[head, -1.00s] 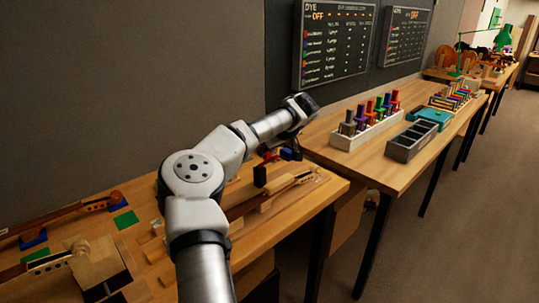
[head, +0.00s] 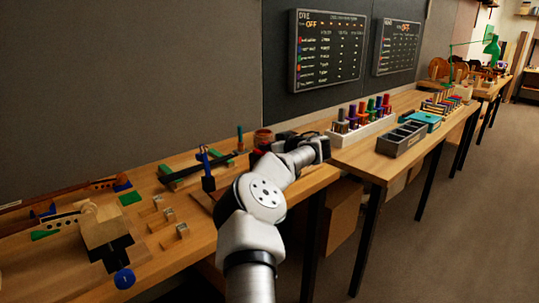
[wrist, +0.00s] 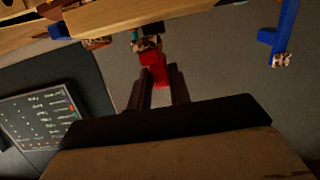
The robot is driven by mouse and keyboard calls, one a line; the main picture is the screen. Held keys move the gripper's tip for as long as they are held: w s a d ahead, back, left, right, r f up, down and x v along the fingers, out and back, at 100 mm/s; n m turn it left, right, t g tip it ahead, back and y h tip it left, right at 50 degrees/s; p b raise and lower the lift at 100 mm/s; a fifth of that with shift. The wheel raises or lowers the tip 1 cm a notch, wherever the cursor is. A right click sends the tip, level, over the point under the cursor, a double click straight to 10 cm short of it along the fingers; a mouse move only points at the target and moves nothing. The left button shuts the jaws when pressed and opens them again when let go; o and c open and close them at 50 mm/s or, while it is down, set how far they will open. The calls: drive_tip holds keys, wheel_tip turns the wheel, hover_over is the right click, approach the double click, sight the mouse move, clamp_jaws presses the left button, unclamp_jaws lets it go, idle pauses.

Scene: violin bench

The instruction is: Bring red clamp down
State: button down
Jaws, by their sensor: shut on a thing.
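My gripper (wrist: 160,90) shows in the wrist view, with its dark fingers shut on the red clamp (wrist: 152,72). Only a small red part of the clamp shows beyond the fingertips, with a speckled piece just above it. In the head view the wrist hides the fingertips, and a small patch of red shows left of my forearm; I cannot tell whether it is the same clamp. A blue clamp (wrist: 284,35) shows at the upper right of the wrist view, apart from the gripper. A blue clamp also stands upright on the bench in the head view (head: 207,163).
The wooden bench (head: 60,266) carries violin necks, small blocks and a wooden fixture (head: 103,226) at left. A reddish-brown pot (head: 263,137) stands behind my arm.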

drive_tip(key=shift+s+d+f+t+y+b, duration=0.15)
drive_tip(key=shift+f+t+y+b, duration=0.3)
drive_tip(key=shift+b, duration=0.4)
drive_tip(key=c, duration=1.3)
unclamp_jaws()
drive_tip(key=shift+d, duration=0.1)
drive_tip(key=b+v, duration=0.3)
drive_tip(key=v, duration=1)
drive_tip(key=shift+s+d, duration=0.2)
drive_tip(key=shift+s, duration=0.05)
